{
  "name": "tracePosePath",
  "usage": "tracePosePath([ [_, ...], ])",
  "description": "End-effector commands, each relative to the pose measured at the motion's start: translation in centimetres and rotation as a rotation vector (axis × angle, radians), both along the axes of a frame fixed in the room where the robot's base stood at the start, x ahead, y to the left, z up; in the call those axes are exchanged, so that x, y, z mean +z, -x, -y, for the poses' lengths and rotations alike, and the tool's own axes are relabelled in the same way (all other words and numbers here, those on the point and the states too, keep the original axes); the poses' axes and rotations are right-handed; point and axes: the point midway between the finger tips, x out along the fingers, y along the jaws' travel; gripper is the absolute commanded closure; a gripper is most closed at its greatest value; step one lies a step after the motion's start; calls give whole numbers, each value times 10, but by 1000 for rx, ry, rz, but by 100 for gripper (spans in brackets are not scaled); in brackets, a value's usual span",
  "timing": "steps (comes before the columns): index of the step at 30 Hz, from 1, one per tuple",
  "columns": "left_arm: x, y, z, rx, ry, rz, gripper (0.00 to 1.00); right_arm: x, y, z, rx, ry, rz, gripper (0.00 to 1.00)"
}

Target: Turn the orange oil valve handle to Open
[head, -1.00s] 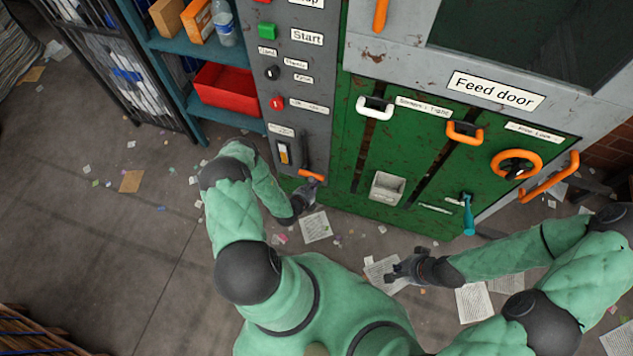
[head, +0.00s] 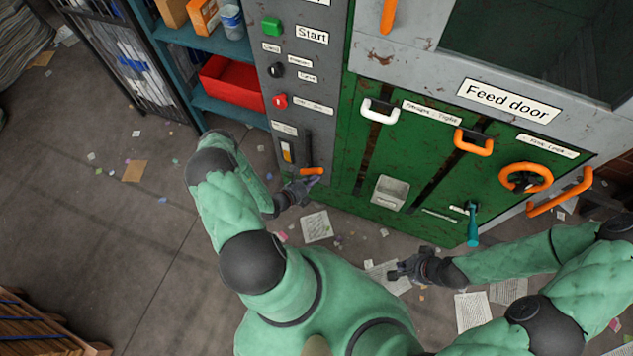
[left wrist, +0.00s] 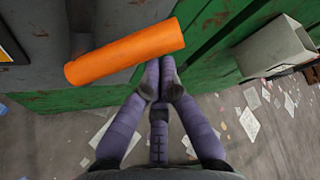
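The orange valve handle (head: 311,171) sits low on the grey control panel, at the lower end of a dark vertical slot or bar. In the left wrist view the handle (left wrist: 125,52) is a thick orange bar, slightly tilted, its right end higher. My left gripper (head: 312,181) is just below the handle. In the left wrist view the left gripper's fingertips (left wrist: 159,78) are together at the handle's lower edge, with nothing visible between them. I cannot tell whether they touch the handle. My right gripper (head: 394,273) is away from the panel, low over the floor; its finger opening is unclear.
The green machine front carries a white handle (head: 380,110), an orange handle (head: 473,141), an orange wheel (head: 526,178), a teal lever (head: 473,225) and a grey box (head: 390,193). A shelf with a red bin (head: 231,84) stands left of the panel. Papers litter the floor.

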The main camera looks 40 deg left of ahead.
Motion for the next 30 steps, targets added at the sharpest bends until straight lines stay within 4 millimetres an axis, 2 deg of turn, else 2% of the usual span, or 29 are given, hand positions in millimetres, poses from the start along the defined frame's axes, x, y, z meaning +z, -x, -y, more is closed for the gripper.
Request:
tracePosePath([
  [3,6,0,-7,3,70,22,100,-5,0,0,0,0,0,100],
  [11,17,2,-18,3,64,20,100,-11,0,0,0,0,0,100],
  [17,23,5,-26,3,203,52,100,-15,0,0,0,0,0,100],
  [30,30,8,-38,3,197,50,100,-18,0,0,0,0,0,100],
])
